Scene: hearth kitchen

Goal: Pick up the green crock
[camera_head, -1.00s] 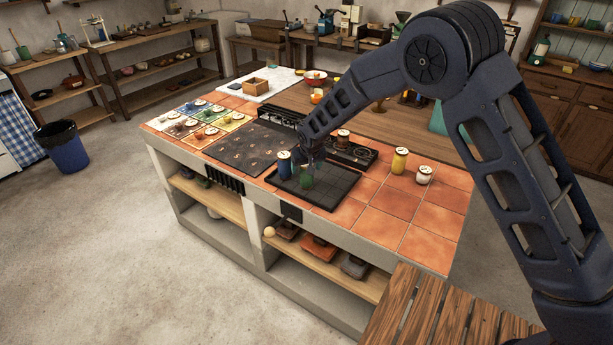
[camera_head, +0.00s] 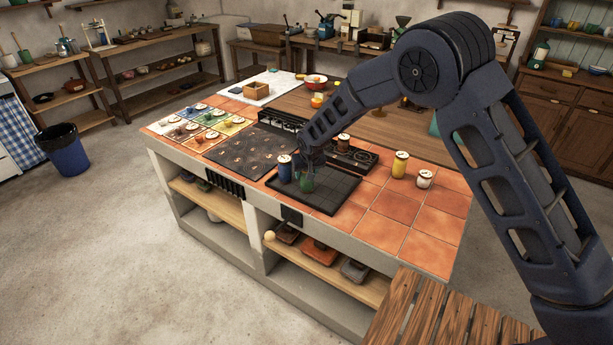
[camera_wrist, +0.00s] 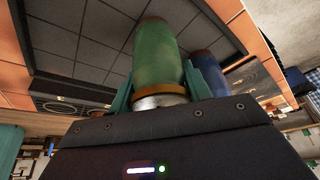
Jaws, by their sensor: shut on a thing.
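The green crock (camera_head: 307,183) is at my gripper (camera_head: 308,164) over the black gridded tray (camera_head: 335,195) on the tiled counter. In the wrist view the green crock (camera_wrist: 160,55) fills the middle, with a brown band and a pale end near the gripper. The teal fingers of my gripper (camera_wrist: 160,88) are on both sides of it, shut on it. I cannot tell whether its base touches the tray.
A blue crock (camera_head: 285,168) stands close on the left of the green one; a yellow crock (camera_head: 399,165) and a white crock (camera_head: 424,179) stand on the tiles to the right. A brown crock (camera_head: 343,142) is behind. The front right tiles are clear.

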